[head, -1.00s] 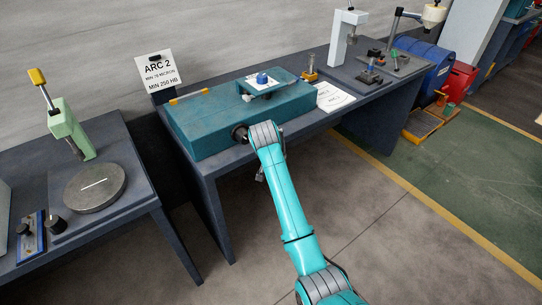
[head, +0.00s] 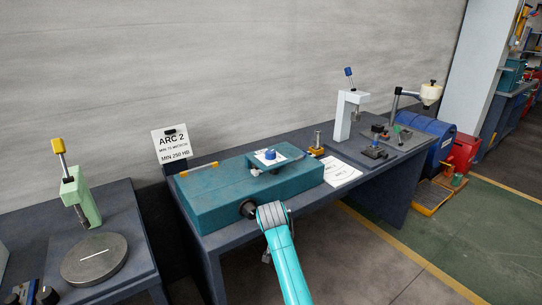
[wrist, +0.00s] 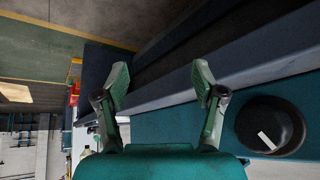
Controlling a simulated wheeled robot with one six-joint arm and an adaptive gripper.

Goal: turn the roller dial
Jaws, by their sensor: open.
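A teal bender body (head: 215,195) stands on a dark bench. A black round dial (head: 249,209) sits on its front face, just left of my arm's wrist. In the wrist view the dial (wrist: 270,125) shows a white mark and lies to the right of my gripper. A blue knob (head: 270,155) sits on a white plate on top of the bender; I cannot tell which of the two is the roller dial. My gripper (wrist: 160,75) is open, with nothing between its fingers and apart from the black dial. In the head view my wrist mostly hides the gripper.
A sign reading ARC 2 (head: 172,145) stands behind the bender. A white sheet (head: 340,172) and a small brass-coloured piece (head: 317,145) lie to its right. A white upright press (head: 347,115) stands farther along. A green stand with a round plate (head: 95,258) is at left.

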